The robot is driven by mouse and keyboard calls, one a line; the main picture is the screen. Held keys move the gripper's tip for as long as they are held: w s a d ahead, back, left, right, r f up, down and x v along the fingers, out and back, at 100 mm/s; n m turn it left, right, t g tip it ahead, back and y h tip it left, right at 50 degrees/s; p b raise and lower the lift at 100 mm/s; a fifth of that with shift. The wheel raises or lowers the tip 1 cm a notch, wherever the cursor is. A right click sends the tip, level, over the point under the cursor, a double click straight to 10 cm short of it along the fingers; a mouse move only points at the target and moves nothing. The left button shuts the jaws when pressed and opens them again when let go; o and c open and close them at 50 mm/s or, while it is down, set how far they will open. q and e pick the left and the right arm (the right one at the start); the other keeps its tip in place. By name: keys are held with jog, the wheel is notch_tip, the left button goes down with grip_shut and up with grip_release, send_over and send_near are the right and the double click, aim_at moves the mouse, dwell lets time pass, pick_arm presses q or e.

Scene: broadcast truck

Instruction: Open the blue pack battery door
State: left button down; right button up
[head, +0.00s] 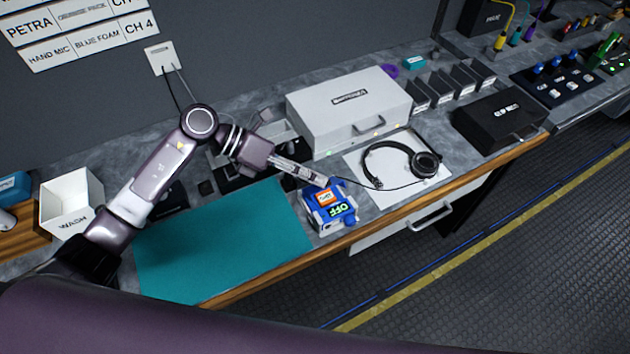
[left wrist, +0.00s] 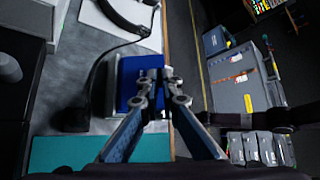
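The blue pack (head: 349,216) lies on the counter beside the teal mat's right edge. It has an orange-and-white label and a dark panel with green "OFF" lettering on top. I cannot make out its battery door or whether it is open. My left gripper (head: 318,181) reaches in from the left, with its tips at the pack's far upper edge. In the left wrist view the tips (left wrist: 162,75) are close together over the blue pack (left wrist: 129,82). They look shut, with nothing visible between them; contact with the pack is unclear. My right gripper is not in view.
The teal mat (head: 225,243) lies left of the pack. Headphones (head: 424,164) rest on a white sheet to its right, their cable running close to the pack. A white case (head: 350,110) stands behind. The wooden counter edge (head: 270,280) is close in front.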

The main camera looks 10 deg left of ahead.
pick_arm(q)
jog(key=w+n+g+h+b, duration=0.1)
jog(key=b, duration=0.2)
jog(key=w+a+n+h+b, duration=0.1)
jog(key=b, duration=0.3)
jog(key=shift+w+a+f+g+h, duration=0.1)
jog(key=shift+a+f+g+h, duration=0.1)
jog(key=shift+g+h, duration=0.15)
jog(key=shift+w+a+r+n+g+h+b, duration=0.3)
jog(key=shift+n+g+h+b, duration=0.2)
jog(key=shift+b, duration=0.7)
jog(key=c, duration=2.2)
grip_release()
jog(key=shift+o, duration=0.2)
jog(key=v, duration=1.2)
jog(key=shift+o, duration=0.3)
